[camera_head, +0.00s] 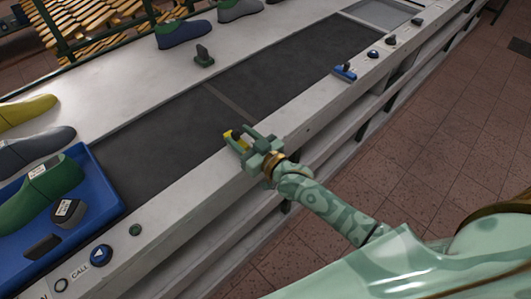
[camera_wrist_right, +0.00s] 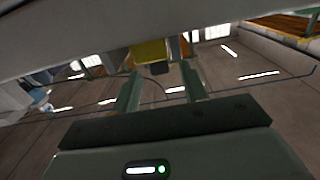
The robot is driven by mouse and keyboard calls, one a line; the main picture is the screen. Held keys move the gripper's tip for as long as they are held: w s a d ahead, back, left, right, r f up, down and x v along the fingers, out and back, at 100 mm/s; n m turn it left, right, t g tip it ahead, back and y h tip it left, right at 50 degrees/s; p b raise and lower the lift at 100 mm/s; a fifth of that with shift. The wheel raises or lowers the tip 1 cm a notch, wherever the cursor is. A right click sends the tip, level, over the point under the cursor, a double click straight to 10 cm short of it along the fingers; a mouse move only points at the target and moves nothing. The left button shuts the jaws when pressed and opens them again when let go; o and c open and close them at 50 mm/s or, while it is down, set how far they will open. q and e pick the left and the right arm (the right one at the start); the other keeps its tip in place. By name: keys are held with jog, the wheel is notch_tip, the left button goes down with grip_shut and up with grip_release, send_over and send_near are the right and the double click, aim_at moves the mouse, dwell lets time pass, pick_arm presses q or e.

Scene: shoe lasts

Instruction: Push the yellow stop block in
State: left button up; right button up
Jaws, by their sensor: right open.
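The yellow stop block (camera_head: 229,135) sits at the near edge of the dark conveyor belt, partly hidden by my right gripper. My right gripper (camera_head: 241,137) is open at the block, with its fingers pointing toward the belt. In the right wrist view the yellow block (camera_wrist_right: 148,51) shows just beyond the fingertips, roughly between the two open fingers (camera_wrist_right: 161,78). I cannot tell whether the fingers touch it. My left gripper is not in view.
A blue tray (camera_head: 92,178) with a green shoe last (camera_head: 40,195) stands at the left. A blue-handled device (camera_head: 345,72) and knobs sit along the rail to the right. The belt (camera_head: 150,145) near the gripper is bare.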

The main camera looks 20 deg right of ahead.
jog(key=p+v, duration=0.1)
jog(key=v, duration=1.2)
jog(key=shift+s, duration=0.15)
